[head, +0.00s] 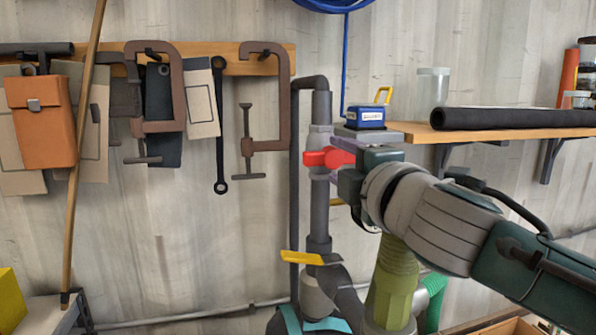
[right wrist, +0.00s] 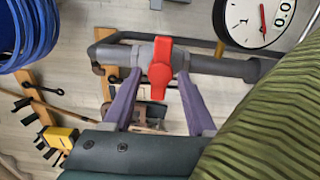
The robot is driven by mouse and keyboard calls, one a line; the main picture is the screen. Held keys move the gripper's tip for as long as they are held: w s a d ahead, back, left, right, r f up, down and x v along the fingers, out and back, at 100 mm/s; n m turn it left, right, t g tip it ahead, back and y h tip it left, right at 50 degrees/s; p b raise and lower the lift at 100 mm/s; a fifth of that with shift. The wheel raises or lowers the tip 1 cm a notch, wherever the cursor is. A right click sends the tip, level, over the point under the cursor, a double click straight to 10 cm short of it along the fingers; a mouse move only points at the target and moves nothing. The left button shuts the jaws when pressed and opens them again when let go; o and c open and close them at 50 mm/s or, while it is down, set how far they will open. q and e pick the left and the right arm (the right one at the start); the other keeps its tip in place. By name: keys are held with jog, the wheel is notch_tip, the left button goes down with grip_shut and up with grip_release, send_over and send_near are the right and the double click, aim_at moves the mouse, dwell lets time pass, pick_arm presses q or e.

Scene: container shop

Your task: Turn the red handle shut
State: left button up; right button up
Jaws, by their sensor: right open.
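The red handle (head: 328,158) is on a valve in the grey vertical pipe (head: 320,215). It sticks out sideways toward my right gripper in the head view. My right gripper (head: 342,163) is open beside the pipe, its fingers at the handle. In the right wrist view the red handle (right wrist: 160,68) lies between the two purple fingers of the right gripper (right wrist: 158,77), with gaps on both sides. The fingertips reach close to the pipe; whether they touch it I cannot tell. My left gripper is not in view.
A yellow handle (head: 302,257) sits lower on the pipework. A shelf (head: 480,132) beside my right arm bears a blue box (head: 367,117), a clear jar (head: 433,88) and a black roll (head: 510,118). A dial gauge (right wrist: 262,20) is near the pipe. Clamps (head: 172,95) hang left.

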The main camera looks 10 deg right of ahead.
pick_arm(q)
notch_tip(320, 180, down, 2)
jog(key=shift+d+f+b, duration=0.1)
jog(key=shift+b, duration=1)
pick_arm(e)
jog(key=s, duration=0.8)
jog(key=shift+s+d, duration=0.15)
jog(key=shift+s, duration=0.25)
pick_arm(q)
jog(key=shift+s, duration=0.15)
pick_arm(e)
jog(key=shift+s, duration=0.1)
